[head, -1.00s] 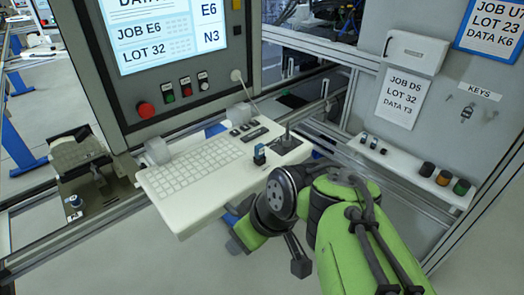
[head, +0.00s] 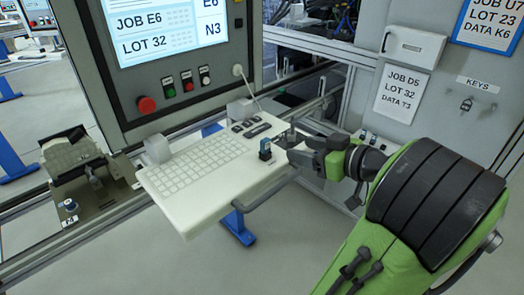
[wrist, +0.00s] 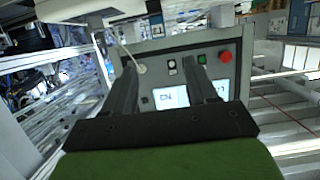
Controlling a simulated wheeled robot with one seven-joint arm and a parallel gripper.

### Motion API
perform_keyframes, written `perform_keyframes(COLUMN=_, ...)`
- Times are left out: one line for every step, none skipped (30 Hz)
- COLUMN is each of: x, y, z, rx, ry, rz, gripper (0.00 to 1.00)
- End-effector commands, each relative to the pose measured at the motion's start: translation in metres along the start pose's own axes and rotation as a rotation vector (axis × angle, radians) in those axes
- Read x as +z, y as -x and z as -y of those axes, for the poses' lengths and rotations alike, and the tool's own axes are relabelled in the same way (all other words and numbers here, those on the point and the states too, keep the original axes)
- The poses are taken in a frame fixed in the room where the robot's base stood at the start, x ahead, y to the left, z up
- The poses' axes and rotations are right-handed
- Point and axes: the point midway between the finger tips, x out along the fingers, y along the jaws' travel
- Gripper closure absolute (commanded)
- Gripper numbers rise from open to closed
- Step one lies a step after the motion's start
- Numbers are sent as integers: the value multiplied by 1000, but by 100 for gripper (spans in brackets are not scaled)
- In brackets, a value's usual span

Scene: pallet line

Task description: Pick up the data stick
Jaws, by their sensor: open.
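A small blue and dark upright piece, which looks like the data stick (head: 265,150), stands on the right part of the white keyboard shelf (head: 195,205). My gripper (head: 291,148) is just right of it, with its fingers pointing left toward it. A gap seems to show between them, but I cannot tell the depth. In the wrist view my gripper (wrist: 160,68) has its two fingers apart, with only the control panel (wrist: 175,72) seen between them. That view is upside down, and I cannot make out the data stick surely there.
The keyboard (head: 205,165) lies left of the data stick, with small dark items (head: 250,127) behind it. The panel with its red button (head: 147,104) rises behind the shelf. A dark device (head: 72,155) is at the left. A wall with a key (head: 466,104) stands at the right.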

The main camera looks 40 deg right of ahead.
Motion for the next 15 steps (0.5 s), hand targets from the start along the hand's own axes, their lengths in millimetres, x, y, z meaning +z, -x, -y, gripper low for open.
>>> perform_keyframes(x=6, y=-10, z=2, rx=-6, ry=7, rz=1, gripper=43)
perform_keyframes(x=5, y=-15, z=2, rx=-6, ry=4, rz=1, gripper=43)
perform_keyframes(x=5, y=-22, z=2, rx=-8, ry=4, rz=1, gripper=43)
perform_keyframes(x=5, y=-26, z=2, rx=-8, ry=4, rz=2, gripper=43)
perform_keyframes(x=4, y=-31, z=2, rx=-7, ry=4, rz=1, gripper=43)
perform_keyframes(x=4, y=-38, z=2, rx=-8, ry=3, rz=1, gripper=43)
perform_keyframes(x=2, y=-46, z=2, rx=-8, ry=-1, rz=1, gripper=43)
perform_keyframes(x=1, y=-53, z=2, rx=-8, ry=-1, rz=0, gripper=43)
perform_keyframes(x=1, y=-62, z=2, rx=-7, ry=0, rz=1, gripper=43)
perform_keyframes(x=1, y=-68, z=2, rx=-7, ry=-1, rz=1, gripper=43)
perform_keyframes(x=1, y=-72, z=1, rx=-5, ry=-1, rz=2, gripper=43)
perform_keyframes(x=1, y=-78, z=1, rx=-4, ry=0, rz=1, gripper=43)
perform_keyframes(x=1, y=-81, z=1, rx=-3, ry=-1, rz=2, gripper=43)
perform_keyframes(x=1, y=-84, z=1, rx=-3, ry=-1, rz=2, gripper=43)
perform_keyframes(x=1, y=-89, z=1, rx=-3, ry=-2, rz=1, gripper=43)
